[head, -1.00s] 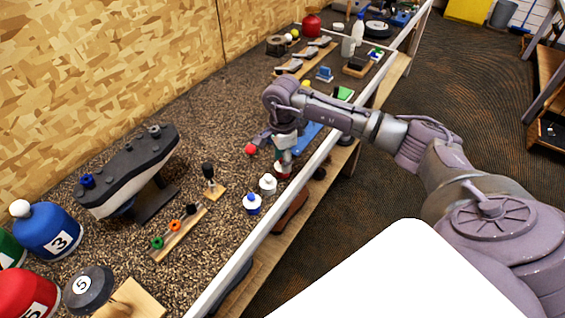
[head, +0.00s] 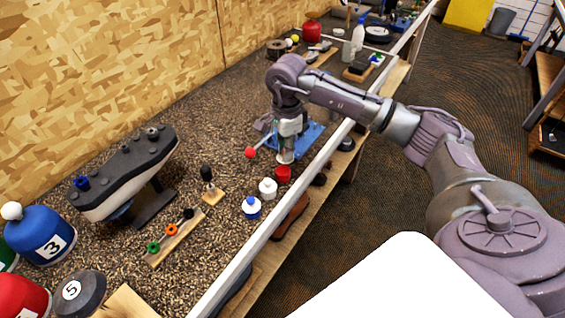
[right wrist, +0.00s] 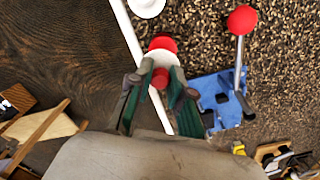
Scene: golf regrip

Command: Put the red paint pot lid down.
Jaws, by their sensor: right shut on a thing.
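The red paint pot lid is a pale disc (right wrist: 177,68) with a red knob (right wrist: 160,78). My right gripper (right wrist: 160,88) is shut on the knob, with a green-padded finger on either side. The red paint pot (head: 283,173) stands near the bench's front edge; it shows partly behind the disc in the right wrist view (right wrist: 163,43). In the head view my right gripper (head: 286,150) is just beyond the pot, beside the blue fixture. I cannot tell whether the lid touches anything. My left gripper is not in view.
The blue fixture (head: 311,137) has a lever with a red ball (head: 250,153). A pale rail (head: 262,239) edges the bench.

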